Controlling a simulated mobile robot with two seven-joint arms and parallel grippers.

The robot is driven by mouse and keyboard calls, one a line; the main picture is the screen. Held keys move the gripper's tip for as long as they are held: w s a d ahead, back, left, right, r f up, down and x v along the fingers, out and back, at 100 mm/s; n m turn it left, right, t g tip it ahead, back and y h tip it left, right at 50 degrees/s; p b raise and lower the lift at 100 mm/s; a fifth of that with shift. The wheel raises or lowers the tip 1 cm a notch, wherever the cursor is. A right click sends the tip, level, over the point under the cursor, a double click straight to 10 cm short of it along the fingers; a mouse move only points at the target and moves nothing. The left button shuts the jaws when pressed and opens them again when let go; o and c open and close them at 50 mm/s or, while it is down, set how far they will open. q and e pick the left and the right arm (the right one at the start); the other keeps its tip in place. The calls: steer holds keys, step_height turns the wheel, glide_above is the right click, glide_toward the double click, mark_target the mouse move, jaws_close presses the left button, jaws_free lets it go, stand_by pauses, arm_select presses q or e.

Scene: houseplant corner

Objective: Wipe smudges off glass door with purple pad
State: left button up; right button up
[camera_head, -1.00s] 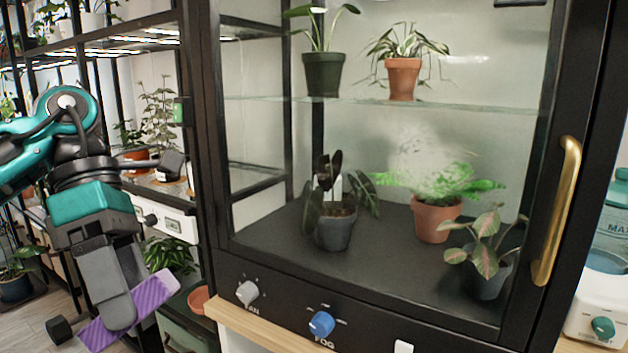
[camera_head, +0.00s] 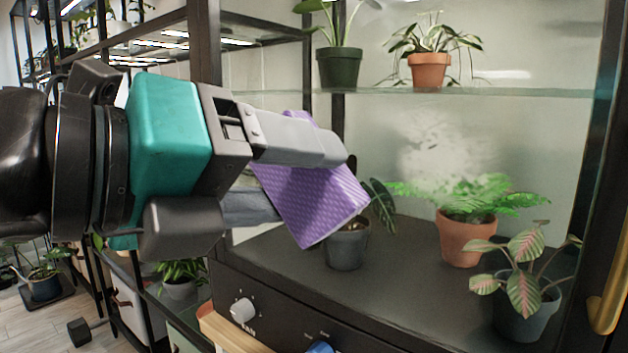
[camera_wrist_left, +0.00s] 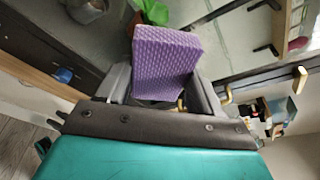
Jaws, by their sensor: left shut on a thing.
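My left gripper (camera_head: 292,180) is shut on a purple textured pad (camera_head: 312,200), with one grey finger on each side of it. The pad (camera_wrist_left: 165,62) also shows between the fingers in the left wrist view. The gripper is in front of the left part of the glass door of a black plant cabinet. A whitish smudge (camera_head: 435,150) shows on the glass to the right of the pad, in front of the fern. I cannot tell whether the pad touches the glass. The pad hides part of the dark-leaved plant behind it. My right gripper is not in view.
Behind the glass are a fern (camera_head: 465,235) and a pink-leaved plant (camera_head: 522,300), with two pots on the glass shelf (camera_head: 480,93) above. A brass handle (camera_head: 607,300) is at the right. A white knob (camera_head: 243,310) and a blue knob (camera_head: 320,347) are below.

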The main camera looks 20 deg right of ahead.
mark_target(372, 161)
arm_select(q)
steer(key=shift+s+d+r, duration=0.1)
steer(key=shift+d+r, duration=0.2)
steer(key=shift+d, duration=0.1)
steer(key=shift+w+d+p, duration=0.35)
steer(key=shift+w+d, duration=0.1)
steer(key=shift+d, duration=0.1)
steer(key=shift+w+d+p, duration=0.3)
steer(key=shift+w+d, duration=0.25)
steer(key=shift+d, duration=0.15)
steer(key=shift+w+d+p, duration=0.3)
steer(key=shift+w+d, duration=0.45)
steer(key=shift+d, duration=0.15)
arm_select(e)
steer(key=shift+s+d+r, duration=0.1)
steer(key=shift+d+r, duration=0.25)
arm_select(q)
steer(key=shift+w+d, duration=0.45)
steer(key=shift+d, duration=0.1)
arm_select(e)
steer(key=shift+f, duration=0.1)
arm_select(q)
steer(key=shift+s+f, duration=0.1)
